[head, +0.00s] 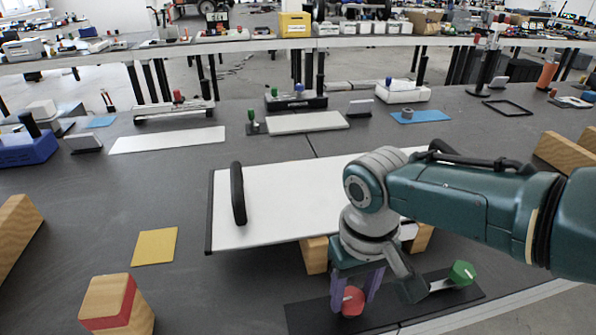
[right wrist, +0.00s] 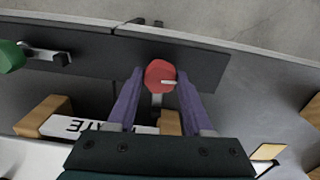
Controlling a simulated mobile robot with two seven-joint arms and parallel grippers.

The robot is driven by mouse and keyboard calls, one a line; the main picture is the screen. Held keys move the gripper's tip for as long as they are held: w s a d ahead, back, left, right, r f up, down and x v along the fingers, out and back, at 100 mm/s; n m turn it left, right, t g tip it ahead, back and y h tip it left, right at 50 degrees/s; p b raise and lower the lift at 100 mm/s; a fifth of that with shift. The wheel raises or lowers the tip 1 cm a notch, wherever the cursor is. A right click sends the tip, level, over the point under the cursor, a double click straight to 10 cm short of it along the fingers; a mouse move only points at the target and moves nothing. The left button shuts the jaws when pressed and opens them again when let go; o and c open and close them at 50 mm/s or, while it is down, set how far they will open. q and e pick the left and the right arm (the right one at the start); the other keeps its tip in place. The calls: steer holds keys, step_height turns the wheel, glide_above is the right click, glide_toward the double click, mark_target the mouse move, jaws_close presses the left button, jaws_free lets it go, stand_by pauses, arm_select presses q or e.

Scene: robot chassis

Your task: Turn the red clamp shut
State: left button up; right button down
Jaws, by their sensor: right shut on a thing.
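The red clamp (head: 352,302) is a round red knob on a dark base strip at the front edge of the table. It also shows in the right wrist view (right wrist: 159,72), with a pale mark pointing right and a grey metal arm beneath it. My right gripper (head: 355,293) points down, with its two purple fingers on either side of the red knob, shut on it. The fingers also show in the right wrist view (right wrist: 161,80). A white board (head: 290,195) with a black handle lies behind the clamp, raised on wooden blocks. My left gripper is out of view.
A green clamp (head: 462,273) with a metal arm stands on the same strip (head: 410,303) to the right. A wooden block with a red band (head: 112,310) and a yellow square (head: 155,247) are at the left. Wooden blocks (head: 565,153) lie at the right edge.

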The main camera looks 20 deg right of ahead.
mark_target(352, 297)
steer(key=shift+m, duration=0.3)
steer(key=shift+c, duration=1.5)
jaws_free()
steer(key=shift+r+p, duration=0.3)
steer(key=shift+r, duration=0.15)
step_height(352, 297, up, 9)
steer(key=p, duration=0.4)
steer(key=shift+p, duration=0.35)
